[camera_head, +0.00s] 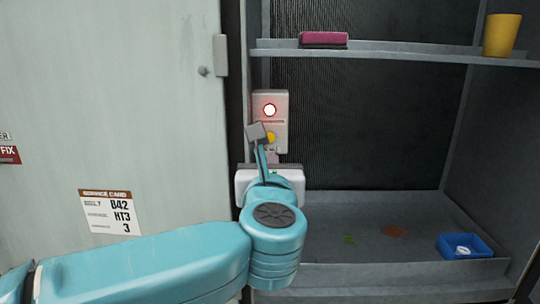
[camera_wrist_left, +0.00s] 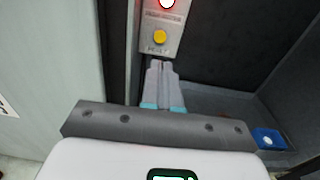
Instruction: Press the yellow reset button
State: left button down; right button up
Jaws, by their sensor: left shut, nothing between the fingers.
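The yellow reset button (camera_head: 271,137) sits low on a pale control box (camera_head: 281,107) on the cooler's inner left wall, partly hidden by my gripper in the head view. A lit red-and-white lamp (camera_head: 269,110) is above it. In the left wrist view the button (camera_wrist_left: 160,37) is in full view on the box. My left gripper (camera_wrist_left: 161,64) is shut and empty, its fingertips just below the button in that view. In the head view the left gripper (camera_head: 259,141) is in front of the box. I cannot tell whether it touches. My right gripper is not in view.
A grey door (camera_head: 110,100) with a service card (camera_head: 111,212) stands at left. A shelf (camera_head: 400,54) holds a magenta block (camera_head: 323,39) and a yellow cup (camera_head: 501,35). A blue tray (camera_head: 465,246) stands on the cooler floor at right. The middle is open.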

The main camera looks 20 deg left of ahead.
aim_at(269, 134)
pick_arm(q)
jog(key=p+x, duration=0.4)
jog(key=x, duration=0.7)
jog(key=shift+w+f, duration=0.1)
jog(key=shift+w, duration=0.05)
jog(key=shift+w+a+b, duration=0.15)
jog(key=shift+w+b, duration=0.25)
jog(key=shift+w, duration=0.05)
jog(key=shift+a+r, duration=0.1)
jog(key=shift+r, duration=0.25)
